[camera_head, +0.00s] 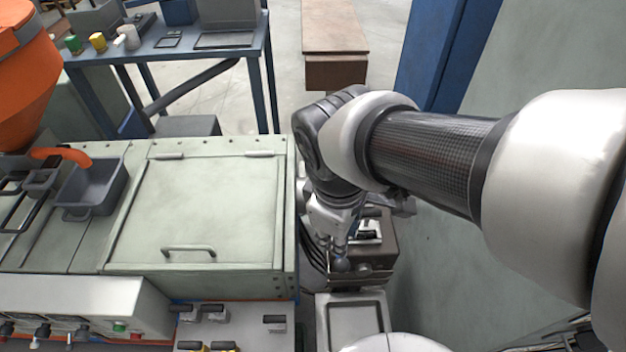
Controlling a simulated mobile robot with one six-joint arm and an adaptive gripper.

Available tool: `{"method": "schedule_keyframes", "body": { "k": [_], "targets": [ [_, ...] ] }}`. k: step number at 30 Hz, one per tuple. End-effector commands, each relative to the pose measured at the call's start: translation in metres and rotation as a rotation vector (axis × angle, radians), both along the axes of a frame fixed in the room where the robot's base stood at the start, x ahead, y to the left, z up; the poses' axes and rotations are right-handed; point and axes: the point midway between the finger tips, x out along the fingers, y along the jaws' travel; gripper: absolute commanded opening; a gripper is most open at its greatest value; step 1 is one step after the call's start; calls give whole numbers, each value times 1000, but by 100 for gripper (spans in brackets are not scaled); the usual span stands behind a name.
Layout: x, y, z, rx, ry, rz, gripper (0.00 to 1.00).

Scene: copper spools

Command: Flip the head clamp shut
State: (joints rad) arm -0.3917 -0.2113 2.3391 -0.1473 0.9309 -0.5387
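My arm reaches in from the right and bends down beside the pale green cabinet. My gripper (338,240) points down at a dark machine block (377,255). A small light metal part with a dark surround (369,229) sits on top of this block, just right of my gripper; it may be the head clamp, but its position is unclear. A grey rounded knob (341,264) shows at the fingertips. I cannot tell whether the fingers touch or hold it. My wrist and forearm hide part of the block.
The green cabinet (205,205) with a handled lid stands left of my gripper. A grey tray (352,318) lies in front of the block. Several dark-handled fittings (274,320) sit on a front panel. A blue column (425,55) and pale wall stand behind my arm.

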Motion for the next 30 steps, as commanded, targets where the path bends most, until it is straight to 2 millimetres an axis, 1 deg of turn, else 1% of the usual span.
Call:
{"method": "schedule_keyframes", "body": {
  "k": [1, 6, 9, 12, 17, 26, 30],
  "targets": [
    [4, 13, -8, -35, 38, 108, 17],
    [11, 47, -33, -125, 127, 417, 6],
    [12, 61, -44, -161, 163, 542, 0],
    [12, 69, -51, -181, 185, 621, 0],
    [12, 74, -55, -193, 196, 664, 0],
    [12, 73, -56, -192, 195, 660, 0],
    [12, 71, -67, -192, 197, 660, 0]
  ]
}}
